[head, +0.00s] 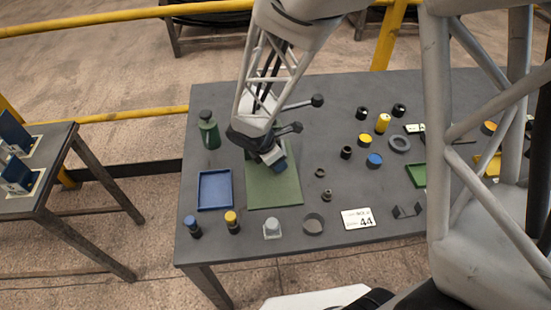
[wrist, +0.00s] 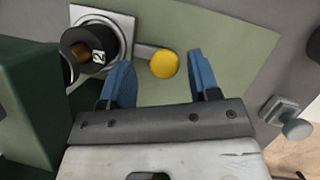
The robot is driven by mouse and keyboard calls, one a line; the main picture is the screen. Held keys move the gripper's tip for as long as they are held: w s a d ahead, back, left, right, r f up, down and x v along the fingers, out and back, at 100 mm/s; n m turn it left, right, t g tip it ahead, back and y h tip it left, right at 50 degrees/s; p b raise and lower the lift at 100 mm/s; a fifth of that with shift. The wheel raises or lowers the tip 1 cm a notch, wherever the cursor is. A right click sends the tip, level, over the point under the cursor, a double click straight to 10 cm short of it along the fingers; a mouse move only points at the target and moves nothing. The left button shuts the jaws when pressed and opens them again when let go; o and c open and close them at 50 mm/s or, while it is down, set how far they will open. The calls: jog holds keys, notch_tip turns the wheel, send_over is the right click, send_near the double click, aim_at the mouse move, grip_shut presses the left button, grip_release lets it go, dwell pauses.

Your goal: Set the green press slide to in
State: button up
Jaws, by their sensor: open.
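My gripper (head: 276,160) is over the back part of a flat green plate (head: 278,190) on the table. In the wrist view its two blue fingers (wrist: 160,72) are apart, with nothing held between them. A yellow round knob (wrist: 164,64) on a short grey rod shows between the fingertips, over the green plate (wrist: 235,60); I cannot tell if they touch it. The rod runs left to a black round part (wrist: 93,47) with a white mark on a pale square base. A dark green block (wrist: 22,100) fills the left edge. I cannot tell which part is the press slide or its position.
A dark green bottle-like thing (head: 209,130) stands left of my gripper, with a blue tray (head: 215,204) in front of it. A grey knob (head: 272,230) and a round dark dish (head: 313,223) are near the front edge. Several small cylinders stand to the right.

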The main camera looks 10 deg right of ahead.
jog(key=v, duration=0.7)
jog(key=shift+r, duration=0.15)
dwell(0.4)
jog(key=s+d+r+m+y, duration=0.2)
jog(key=s+d+r+m, duration=0.4)
jog(key=s+r+m, duration=0.3)
jog(key=s+d+r+m+y, duration=0.2)
jog(key=s+d+r+m, duration=0.5)
jog(key=s+r+m, duration=0.2)
notch_tip(320, 180, up, 2)
jog(key=m, duration=0.4)
jog(key=shift+s+d+r+m+t, duration=0.2)
jog(key=shift+s+d+m+t, duration=0.1)
jog(key=shift+m+t, duration=0.1)
